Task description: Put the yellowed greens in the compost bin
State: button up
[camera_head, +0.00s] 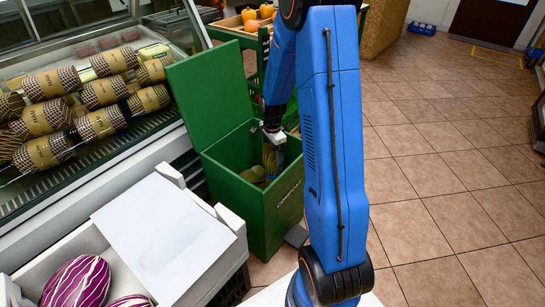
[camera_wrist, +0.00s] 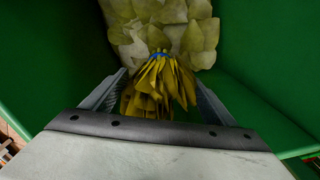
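The yellowed greens (camera_wrist: 158,88) are a bunch of drooping yellow-olive leaves tied with a blue band. They also show as a dull olive bunch inside the bin in the head view (camera_head: 269,159). The compost bin (camera_head: 283,207) is a green box with its lid raised. My gripper (camera_wrist: 160,76) reaches down into the bin, its two grey fingers spread on either side of the bunch. Gaps show between fingertips and leaves, so it looks open. My gripper's palm hides the bunch's lower end. Whether the bunch rests on anything is unclear.
A white crate (camera_head: 110,262) with purple striped produce and a blank white sheet (camera_head: 165,240) stands at front left. A glass display case (camera_head: 95,100) of wrapped goods lines the left. Tiled floor at right is clear.

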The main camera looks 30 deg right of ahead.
jog(key=o, duration=0.3)
jog(key=shift+r, duration=0.1)
notch_tip(320, 180, up, 17)
dwell(0.5)
jog(key=shift+r, duration=0.1)
dwell(0.5)
